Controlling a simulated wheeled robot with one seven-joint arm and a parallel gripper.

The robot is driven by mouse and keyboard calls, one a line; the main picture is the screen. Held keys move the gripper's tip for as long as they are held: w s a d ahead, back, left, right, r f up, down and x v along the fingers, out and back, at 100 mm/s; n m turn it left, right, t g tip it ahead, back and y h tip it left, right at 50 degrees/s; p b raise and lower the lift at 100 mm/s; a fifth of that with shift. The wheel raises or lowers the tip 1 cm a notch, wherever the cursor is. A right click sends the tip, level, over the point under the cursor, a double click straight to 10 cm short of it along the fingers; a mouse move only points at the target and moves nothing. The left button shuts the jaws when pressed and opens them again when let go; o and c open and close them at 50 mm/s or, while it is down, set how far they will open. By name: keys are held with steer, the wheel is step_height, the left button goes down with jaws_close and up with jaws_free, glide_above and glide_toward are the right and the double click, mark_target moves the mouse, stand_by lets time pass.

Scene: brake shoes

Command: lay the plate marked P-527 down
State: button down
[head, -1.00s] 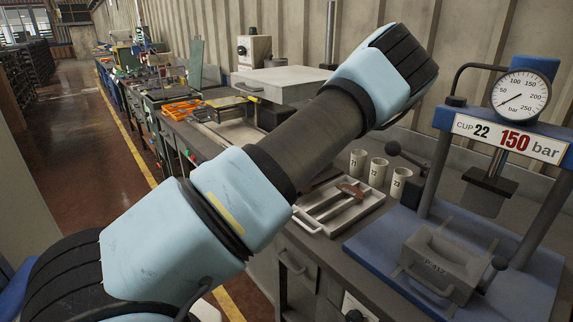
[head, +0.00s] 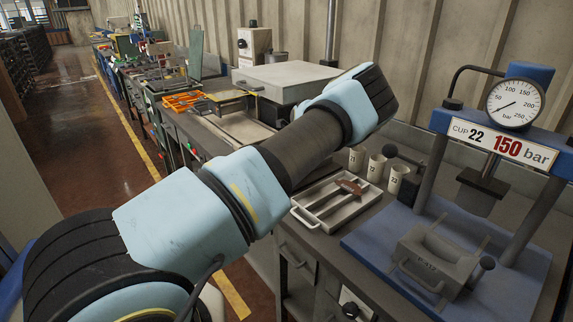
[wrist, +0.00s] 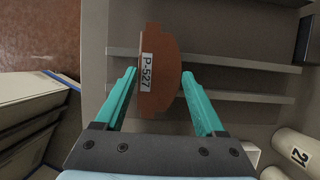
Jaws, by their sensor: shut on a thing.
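The plate marked P-527 (wrist: 164,80) is a reddish-brown curved piece with a white label, seen in the wrist view. My gripper (wrist: 159,73) has its two teal fingers on either side of the plate and is shut on it. Below the plate lies a grey surface with two raised parallel bars (wrist: 245,58). I cannot tell how high the plate is above it. In the head view my own arm hides the gripper and the plate.
A grey box (head: 288,77) and orange items (head: 184,100) are farther back.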

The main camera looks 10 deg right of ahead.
jaws_free()
steer(key=shift+f, duration=0.1)
steer(key=shift+b+v, duration=1.75)
steer(key=shift+v, duration=2.15)
